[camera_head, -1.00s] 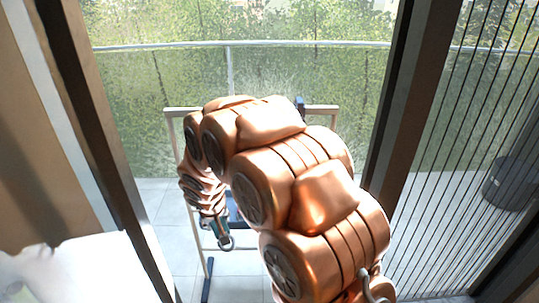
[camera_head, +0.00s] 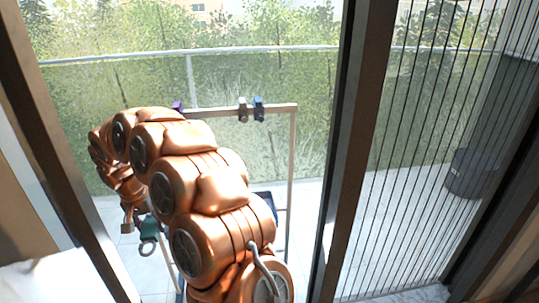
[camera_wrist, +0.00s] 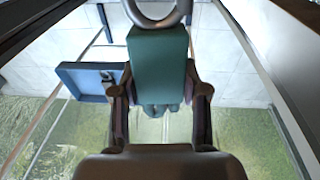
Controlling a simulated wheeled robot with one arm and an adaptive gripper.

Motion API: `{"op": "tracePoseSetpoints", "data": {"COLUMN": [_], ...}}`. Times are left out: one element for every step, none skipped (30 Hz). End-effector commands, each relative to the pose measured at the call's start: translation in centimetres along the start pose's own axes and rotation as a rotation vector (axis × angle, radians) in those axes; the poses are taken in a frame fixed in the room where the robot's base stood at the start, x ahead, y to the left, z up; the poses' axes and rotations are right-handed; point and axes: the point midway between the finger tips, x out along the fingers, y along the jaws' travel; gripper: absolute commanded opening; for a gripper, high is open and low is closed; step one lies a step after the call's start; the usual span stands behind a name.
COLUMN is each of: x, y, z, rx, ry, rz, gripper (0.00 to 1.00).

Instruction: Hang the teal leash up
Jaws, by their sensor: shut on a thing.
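The teal leash shows as a teal block with a metal ring. In the wrist view the teal block (camera_wrist: 158,65) sits between the two fingers of my gripper (camera_wrist: 160,98), with the ring (camera_wrist: 158,14) at the top edge. My gripper is shut on it. In the head view the gripper (camera_head: 134,212) hangs at the lower left, with the teal leash (camera_head: 149,230) below it. A metal rack stands ahead, with its top rail (camera_head: 280,107) carrying a purple peg (camera_head: 177,106), a brown peg (camera_head: 242,109) and a navy peg (camera_head: 258,108). My arm hides the rack's left part.
A blue tray (camera_wrist: 82,80) holding a small dark thing is low on the rack. A dark door post (camera_head: 357,150) stands right of the rack, another at left (camera_head: 60,150). A railing (camera_head: 130,57) runs behind. A dark bin (camera_head: 472,174) is at far right.

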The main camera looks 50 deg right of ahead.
Motion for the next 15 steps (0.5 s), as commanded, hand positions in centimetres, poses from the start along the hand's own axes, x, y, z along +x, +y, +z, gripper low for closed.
{"op": "tracePoseSetpoints", "data": {"x": [0.2,0.1,0.0,-0.1,-0.2,-0.2,-0.2,-0.3,-0.3,-0.4,-0.6,-0.6,-0.7,-0.8,-0.9], "y": [0.0,0.0,0.2,0.2,0.3,0.4,0.5,0.6,0.8,0.9,0.9,1.1,1.3,1.4,1.4], "z": [-0.6,-0.8,-1.1,-1.4,-1.6,-1.9,-2.1,-2.4,-2.6,-2.9,-3.2,-3.4,-3.6,-3.8,-4.0], "rx": [0.043,0.069,0.105,0.130,0.155,0.190,0.219,0.245,0.280,0.309,0.337,0.374,0.400,0.420,0.449], "ry": [-0.023,-0.038,-0.059,-0.073,-0.088,-0.111,-0.127,-0.142,-0.165,-0.180,-0.193,-0.215,-0.233,-0.242,-0.256], "rz": [-0.003,-0.006,-0.008,-0.010,-0.014,-0.015,-0.019,-0.025,-0.027,-0.033,-0.042,-0.048,-0.053,-0.060,-0.067], "gripper": [0.00,0.00,0.00,0.00,0.00,0.00,0.00,0.00,0.00,0.00,0.00,0.00,0.00,0.00,0.00]}}
